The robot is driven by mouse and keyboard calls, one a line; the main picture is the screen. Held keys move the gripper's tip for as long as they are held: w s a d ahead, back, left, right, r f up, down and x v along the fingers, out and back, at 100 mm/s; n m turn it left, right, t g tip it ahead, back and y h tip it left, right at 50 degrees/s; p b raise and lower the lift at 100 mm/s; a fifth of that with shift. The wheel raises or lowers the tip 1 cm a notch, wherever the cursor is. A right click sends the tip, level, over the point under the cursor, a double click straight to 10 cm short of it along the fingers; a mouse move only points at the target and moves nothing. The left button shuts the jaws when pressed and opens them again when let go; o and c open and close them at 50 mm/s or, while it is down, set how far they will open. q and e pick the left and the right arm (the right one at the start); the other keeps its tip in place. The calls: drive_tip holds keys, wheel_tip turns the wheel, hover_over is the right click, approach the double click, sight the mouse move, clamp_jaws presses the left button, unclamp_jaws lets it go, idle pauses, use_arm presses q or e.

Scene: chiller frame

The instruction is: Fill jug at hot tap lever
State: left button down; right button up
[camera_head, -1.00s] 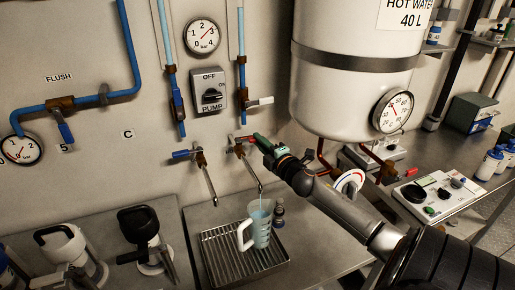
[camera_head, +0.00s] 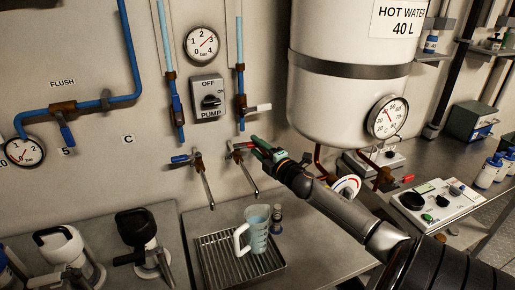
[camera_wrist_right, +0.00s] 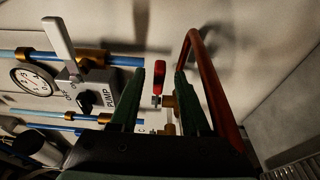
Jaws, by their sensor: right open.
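The jug (camera_head: 258,238), clear with a white handle and bluish water in it, stands upright on the drip tray (camera_head: 215,262). The hot tap (camera_head: 242,165) is on the wall above it, its spout ending over the jug; no stream shows. Its red lever (camera_head: 243,145) is at the fingertips of my right gripper (camera_head: 258,148). In the right wrist view the red lever (camera_wrist_right: 159,76) shows between the two green fingers (camera_wrist_right: 160,84), which are apart; I cannot tell whether either touches it. My left gripper is not in view.
A blue-levered tap (camera_head: 199,172) is just left of the hot tap. The white hot water tank (camera_head: 350,105) and its copper pipe (camera_head: 318,158) are close to my right arm. A small dark-topped bottle (camera_head: 276,220) stands behind the jug.

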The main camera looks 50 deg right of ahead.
drive_tip(key=v, duration=0.7)
drive_tip(key=shift+s, duration=0.25)
idle(0.3)
